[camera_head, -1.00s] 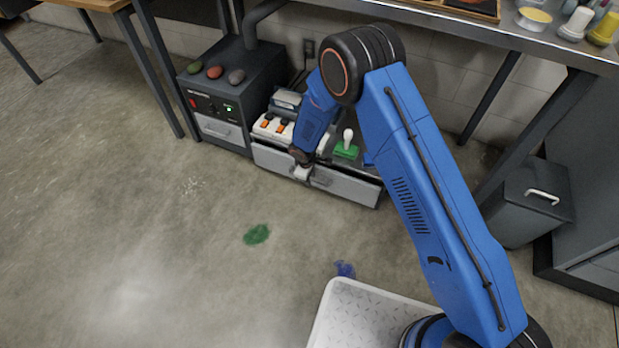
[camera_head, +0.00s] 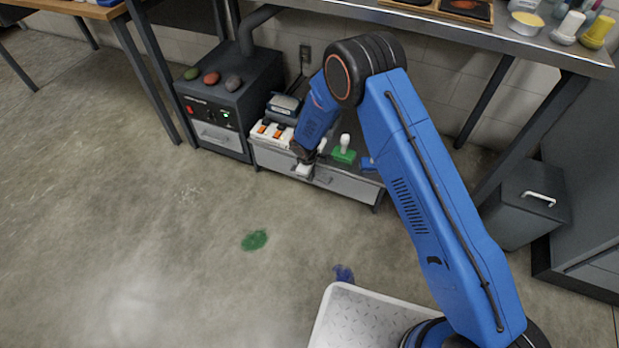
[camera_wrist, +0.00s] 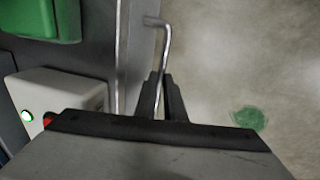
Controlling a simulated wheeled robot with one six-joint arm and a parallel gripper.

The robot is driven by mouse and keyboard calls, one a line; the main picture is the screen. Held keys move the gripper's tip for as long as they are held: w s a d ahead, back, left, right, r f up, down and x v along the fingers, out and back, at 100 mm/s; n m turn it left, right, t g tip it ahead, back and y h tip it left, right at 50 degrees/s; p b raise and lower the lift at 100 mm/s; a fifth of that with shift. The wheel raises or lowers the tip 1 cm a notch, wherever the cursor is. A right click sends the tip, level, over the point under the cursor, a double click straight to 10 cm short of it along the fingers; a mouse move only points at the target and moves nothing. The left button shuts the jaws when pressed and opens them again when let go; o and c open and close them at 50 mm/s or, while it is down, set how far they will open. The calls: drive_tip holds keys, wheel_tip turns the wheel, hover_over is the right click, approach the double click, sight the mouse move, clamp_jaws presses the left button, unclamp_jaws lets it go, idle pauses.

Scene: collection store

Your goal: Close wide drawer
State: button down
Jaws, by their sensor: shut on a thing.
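The wide drawer (camera_head: 346,186) is the grey front of a low cabinet under the metal bench. It looks nearly flush with the cabinet, though my arm hides part of it. My gripper (camera_head: 303,171) is low at the left half of the drawer front. In the wrist view the two dark fingers of my gripper (camera_wrist: 164,98) are shut on the thin metal drawer handle (camera_wrist: 164,45). The drawer's top edge runs as a grey strip beside the handle in the wrist view.
On the cabinet stand a white box with orange switches (camera_head: 271,133) and a green block with a white knob (camera_head: 344,151). A dark machine (camera_head: 228,100) is on the left, a grey bin (camera_head: 526,205) on the right. The floor in front is clear, with a green stain (camera_head: 254,240).

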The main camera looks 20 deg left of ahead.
drive_tip(key=c, duration=1.8)
unclamp_jaws()
drive_tip(key=shift+w+r, duration=0.1)
drive_tip(key=shift+w, duration=0.25)
drive_tip(key=shift+c, duration=0.2)
drive_tip(key=shift+s, duration=0.15)
drive_tip(key=shift+r, duration=0.35)
drive_tip(key=s+r, duration=0.3)
drive_tip(key=r, duration=1.3)
drive_tip(key=shift+r, duration=0.15)
